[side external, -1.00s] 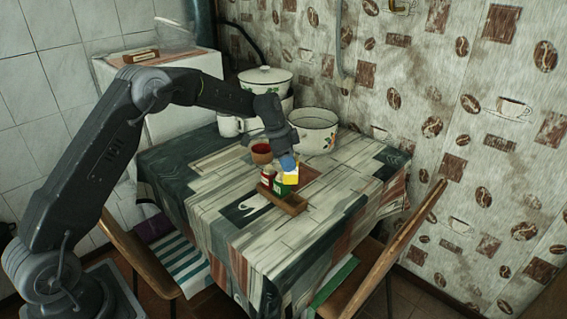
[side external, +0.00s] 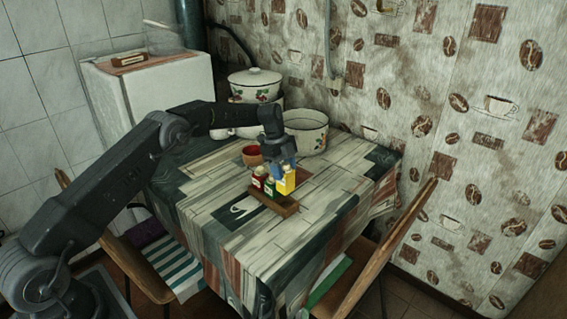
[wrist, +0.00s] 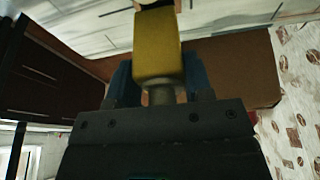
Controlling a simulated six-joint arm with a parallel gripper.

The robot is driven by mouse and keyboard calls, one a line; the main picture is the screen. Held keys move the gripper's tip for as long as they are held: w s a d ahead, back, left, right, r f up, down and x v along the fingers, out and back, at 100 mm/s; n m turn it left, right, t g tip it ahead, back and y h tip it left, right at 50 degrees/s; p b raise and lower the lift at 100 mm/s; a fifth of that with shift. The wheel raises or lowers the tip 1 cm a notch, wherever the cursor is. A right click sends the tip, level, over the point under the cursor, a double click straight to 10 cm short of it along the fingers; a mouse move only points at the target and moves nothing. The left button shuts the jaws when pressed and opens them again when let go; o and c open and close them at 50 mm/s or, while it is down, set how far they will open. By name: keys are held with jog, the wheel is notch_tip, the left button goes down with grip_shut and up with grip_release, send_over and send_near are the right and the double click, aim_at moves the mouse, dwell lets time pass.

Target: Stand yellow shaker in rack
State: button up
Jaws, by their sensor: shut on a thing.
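The yellow shaker (side external: 286,184) is held in my gripper (side external: 284,168), between blue fingertips, and looks roughly upright. It is over or at the right end of the brown wooden rack (side external: 287,208); I cannot tell whether its base touches the rack. A red shaker (side external: 259,177) and a green shaker (side external: 269,188) stand in the rack to its left. In the wrist view, the yellow shaker (wrist: 157,50) sits between the two fingers of my gripper (wrist: 160,78), its grey neck towards the palm; its far end is partly cut off.
A small red-brown bowl (side external: 251,156) is just behind the rack. A white enamel pot (side external: 305,132) and a lidded pot (side external: 255,83) stand at the back. The table (side external: 325,192) right of the rack is clear. Wooden chairs stand at its sides.

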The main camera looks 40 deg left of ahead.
aim_at(284, 188)
jog(key=shift+f, duration=2.1)
jog(key=shift+f, duration=1.55)
jog(key=o, duration=0.9)
